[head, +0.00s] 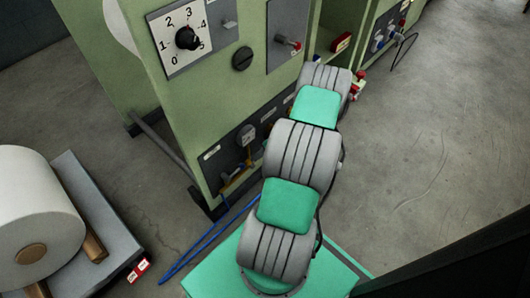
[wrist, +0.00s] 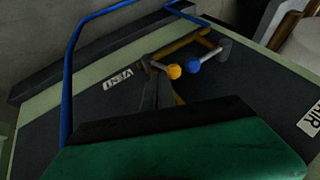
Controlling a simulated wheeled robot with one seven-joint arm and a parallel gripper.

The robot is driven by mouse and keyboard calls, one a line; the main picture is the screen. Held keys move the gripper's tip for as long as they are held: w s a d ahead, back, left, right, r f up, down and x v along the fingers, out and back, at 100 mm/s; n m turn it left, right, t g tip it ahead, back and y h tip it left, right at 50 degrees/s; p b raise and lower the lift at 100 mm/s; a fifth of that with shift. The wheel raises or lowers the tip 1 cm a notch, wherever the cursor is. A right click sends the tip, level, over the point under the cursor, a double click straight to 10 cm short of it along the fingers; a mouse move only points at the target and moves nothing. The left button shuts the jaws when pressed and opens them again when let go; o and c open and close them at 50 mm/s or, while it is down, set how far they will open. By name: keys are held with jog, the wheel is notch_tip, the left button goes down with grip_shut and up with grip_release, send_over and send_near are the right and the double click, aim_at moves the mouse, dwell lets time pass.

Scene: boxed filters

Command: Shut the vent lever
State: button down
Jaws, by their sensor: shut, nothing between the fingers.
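In the wrist view a dark panel carries a VENT label (wrist: 119,77) and an AIR label (wrist: 318,118). A short lever with a yellow ball knob (wrist: 174,71) lies beside the VENT label; I take it for the vent lever. A lever with a blue ball knob (wrist: 193,65) points toward it from the right, the two balls close together. My gripper (wrist: 163,88) is shut and empty, its grey fingers just below the yellow ball; contact cannot be judged. In the head view my arm hides the gripper, and the levers cannot be made out.
A yellow pipe (wrist: 186,42) runs behind the levers, and a blue hose (wrist: 68,85) loops at the left. The green cabinet (head: 205,105) bears a dial (head: 187,38) and a gauge (head: 246,135). A white roll (head: 35,205) lies at the left. Floor at right is clear.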

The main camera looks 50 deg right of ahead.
jog(key=shift+w+a+f, duration=0.25)
jog(key=shift+f, duration=0.1)
